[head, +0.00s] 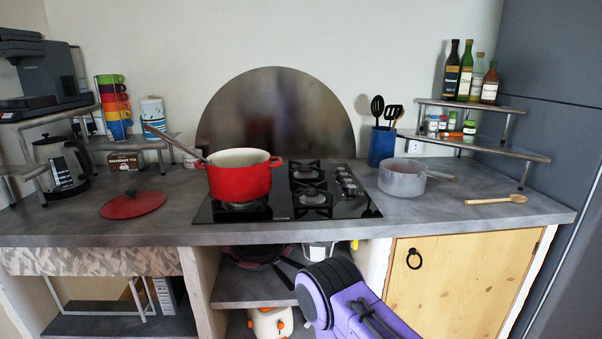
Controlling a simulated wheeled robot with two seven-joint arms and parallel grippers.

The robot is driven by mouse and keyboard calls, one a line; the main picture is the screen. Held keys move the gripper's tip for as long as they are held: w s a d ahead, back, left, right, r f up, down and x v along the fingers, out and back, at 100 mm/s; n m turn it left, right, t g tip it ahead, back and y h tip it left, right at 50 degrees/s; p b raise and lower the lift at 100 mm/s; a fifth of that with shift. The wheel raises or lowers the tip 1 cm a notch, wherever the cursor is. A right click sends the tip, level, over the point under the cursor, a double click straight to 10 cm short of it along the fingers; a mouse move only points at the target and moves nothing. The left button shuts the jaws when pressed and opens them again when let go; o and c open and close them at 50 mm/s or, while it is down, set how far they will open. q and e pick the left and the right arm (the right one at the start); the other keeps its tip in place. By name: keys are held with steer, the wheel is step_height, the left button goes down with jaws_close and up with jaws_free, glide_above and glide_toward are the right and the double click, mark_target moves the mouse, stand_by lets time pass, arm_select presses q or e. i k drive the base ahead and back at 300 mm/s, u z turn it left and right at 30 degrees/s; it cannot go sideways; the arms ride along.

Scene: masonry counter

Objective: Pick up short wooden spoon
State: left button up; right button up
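A short wooden spoon (492,201) lies flat on the right part of the grey counter (450,217). Its bowl end points right and its handle points left. The counter around the spoon is clear. Neither of my grippers shows in the head view. A purple and dark grey link of one of my arms is at the bottom centre, in front of the counter and low; its gripper is out of sight.
A grey saucepan (401,180) stands left of the spoon, its handle pointing right. A two-level corner shelf (484,148) with bottles and jars stands behind. A red pot (239,182) holding a long-handled utensil sits on the black hob (288,210). A blue utensil holder (381,147) stands farther back.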

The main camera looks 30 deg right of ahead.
mark_target(517, 198)
steer(key=z, duration=2.3)
